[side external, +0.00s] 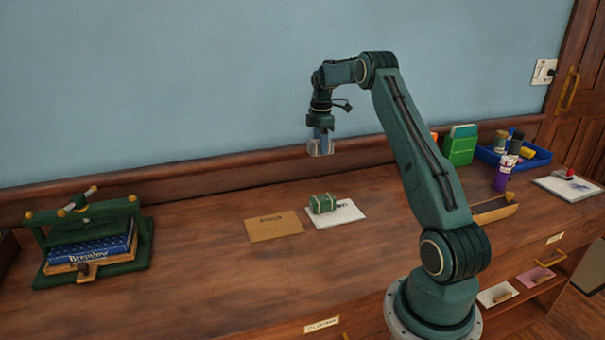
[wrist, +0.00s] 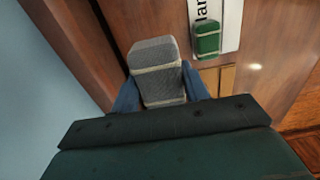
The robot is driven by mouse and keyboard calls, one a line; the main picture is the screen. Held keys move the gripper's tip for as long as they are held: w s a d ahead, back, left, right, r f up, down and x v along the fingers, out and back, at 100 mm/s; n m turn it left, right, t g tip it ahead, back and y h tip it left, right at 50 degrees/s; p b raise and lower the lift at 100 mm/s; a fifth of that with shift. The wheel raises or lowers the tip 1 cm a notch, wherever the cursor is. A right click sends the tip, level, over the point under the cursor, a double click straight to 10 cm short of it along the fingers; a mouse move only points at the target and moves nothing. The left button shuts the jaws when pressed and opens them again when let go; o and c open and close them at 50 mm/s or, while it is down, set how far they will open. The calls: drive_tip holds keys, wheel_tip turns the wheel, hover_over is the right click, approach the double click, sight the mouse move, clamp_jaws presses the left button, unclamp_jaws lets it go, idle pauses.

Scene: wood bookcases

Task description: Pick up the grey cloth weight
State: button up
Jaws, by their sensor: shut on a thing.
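The grey cloth weight (wrist: 158,68) is a block with pale bands, held between the blue fingers of my gripper (wrist: 160,90) in the wrist view. In the side view my gripper (side external: 321,143) is raised well above the bench, near the wall, and the grey weight (side external: 320,150) shows at its fingertips. My gripper is shut on it. The weight is clear of the bench top.
A green cloth weight (side external: 323,203) with pale bands lies on a white card (side external: 350,213), beside a brown envelope (side external: 274,225). A book press (side external: 92,240) stands at left. A green box (side external: 460,146) and blue tray (side external: 540,158) stand at right. Bare bench lies left of the envelope.

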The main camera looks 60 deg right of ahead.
drive_tip(key=shift+r, duration=2.3)
